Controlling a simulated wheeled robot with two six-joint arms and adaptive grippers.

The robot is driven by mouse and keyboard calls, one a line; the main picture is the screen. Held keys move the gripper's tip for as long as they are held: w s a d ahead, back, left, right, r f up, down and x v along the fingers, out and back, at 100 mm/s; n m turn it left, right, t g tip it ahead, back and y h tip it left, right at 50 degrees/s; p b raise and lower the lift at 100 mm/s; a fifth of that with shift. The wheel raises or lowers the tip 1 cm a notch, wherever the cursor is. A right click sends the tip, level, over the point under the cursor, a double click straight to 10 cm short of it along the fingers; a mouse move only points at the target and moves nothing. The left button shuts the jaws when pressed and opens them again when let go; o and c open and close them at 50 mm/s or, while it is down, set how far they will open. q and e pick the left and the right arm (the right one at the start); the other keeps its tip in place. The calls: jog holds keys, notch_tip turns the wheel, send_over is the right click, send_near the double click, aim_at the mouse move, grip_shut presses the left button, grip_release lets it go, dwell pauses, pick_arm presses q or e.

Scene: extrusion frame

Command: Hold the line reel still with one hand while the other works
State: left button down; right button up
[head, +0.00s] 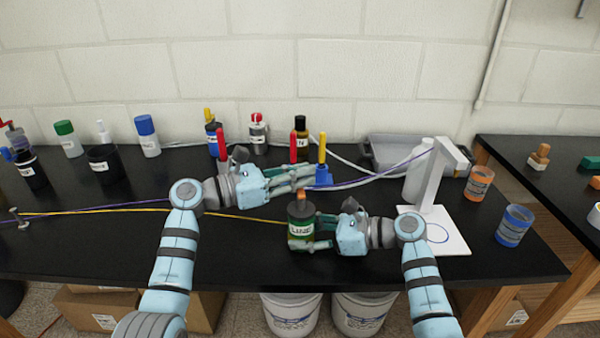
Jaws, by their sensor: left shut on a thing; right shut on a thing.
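The line reel (301,228) is a dark green cylinder with a white label and an orange-brown knob on top. It stands upright near the front edge of the black table. My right gripper (311,232) comes from the right and is shut around the reel's body, with fingers on its near and far sides. My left gripper (303,178) is just above and behind the reel, shut at the purple line (375,176). Its fingertips overlap the line, so the exact grip is hard to see. The line runs right to a white stand (428,185).
A blue holder with a yellow-topped tool (323,174) is close beside my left fingertips. Several bottles and a grey tray (376,150) line the wall. Orange (479,183) and blue (514,225) cups stand right. A yellow line (110,211) crosses the left side.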

pick_arm(q)
jog(key=shift+s+a+n+t+y, duration=0.1)
jog(key=shift+a+n+t+y, duration=0.1)
jog(key=shift+n+t+y, duration=0.6)
jog(key=shift+h, duration=0.3)
jog(key=c, duration=1.5)
grip_release()
jog(key=shift+a, duration=0.15)
jog(key=v, duration=1.1)
jog(key=shift+s+a+f, duration=0.1)
jog(key=shift+s+a, duration=0.2)
